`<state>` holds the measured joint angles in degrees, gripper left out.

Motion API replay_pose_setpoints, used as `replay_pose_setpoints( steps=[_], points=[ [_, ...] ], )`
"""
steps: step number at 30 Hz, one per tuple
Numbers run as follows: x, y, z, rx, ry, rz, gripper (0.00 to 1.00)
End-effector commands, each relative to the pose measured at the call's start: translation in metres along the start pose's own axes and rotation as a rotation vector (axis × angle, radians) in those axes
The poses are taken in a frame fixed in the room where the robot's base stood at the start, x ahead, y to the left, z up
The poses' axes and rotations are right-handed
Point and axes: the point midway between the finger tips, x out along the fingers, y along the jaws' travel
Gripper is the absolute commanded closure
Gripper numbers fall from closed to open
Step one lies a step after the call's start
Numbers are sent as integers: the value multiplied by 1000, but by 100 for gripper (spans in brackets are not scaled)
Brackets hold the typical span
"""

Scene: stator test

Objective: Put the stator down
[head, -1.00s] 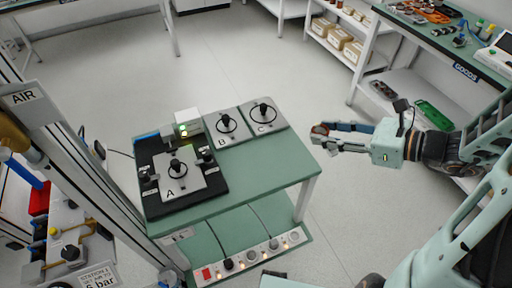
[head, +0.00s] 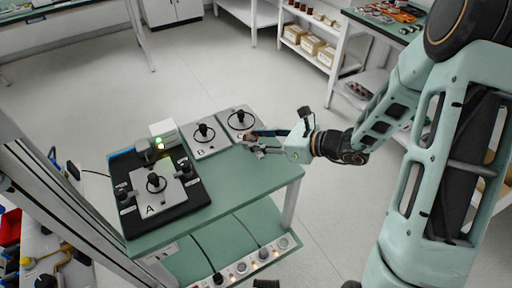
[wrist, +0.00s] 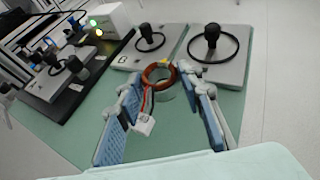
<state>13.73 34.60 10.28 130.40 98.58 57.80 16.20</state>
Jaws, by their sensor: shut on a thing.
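The stator, a copper-brown ring (wrist: 158,74) with red and dark wires and a white tag, is between the fingertips of my gripper (wrist: 165,88) in the wrist view. In the head view my gripper (head: 259,143) holds the stator (head: 249,136) over the right part of the green table (head: 235,190), near plate C (head: 240,118). Plate B (head: 205,139) lies to the left of plate C, and station A (head: 150,208) is further left on a black base. Each has a black knob-topped post. I cannot tell how high the stator is above the table.
A small white box with a green light (head: 163,132) stands behind station A. The green tabletop in front of plates B and C is bare. A lower shelf (head: 225,245) carries a row of lit controls. Shelves with boxes (head: 310,45) stand at the back right.

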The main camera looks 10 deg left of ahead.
Motion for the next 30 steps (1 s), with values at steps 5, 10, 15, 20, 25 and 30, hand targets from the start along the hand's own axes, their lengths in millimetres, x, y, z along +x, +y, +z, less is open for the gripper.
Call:
replay_pose_setpoints(
  steps=[5,10,15,20,25,30],
  points=[
    [13,0,-24,3,0,2,94],
    [15,0,-30,-1,-1,1,94],
    [15,0,-29,-1,-1,1,94],
    [17,0,-34,-1,-1,1,94],
    [16,0,-32,-1,0,1,48],
    [16,0,-32,0,0,1,48]
  ],
)
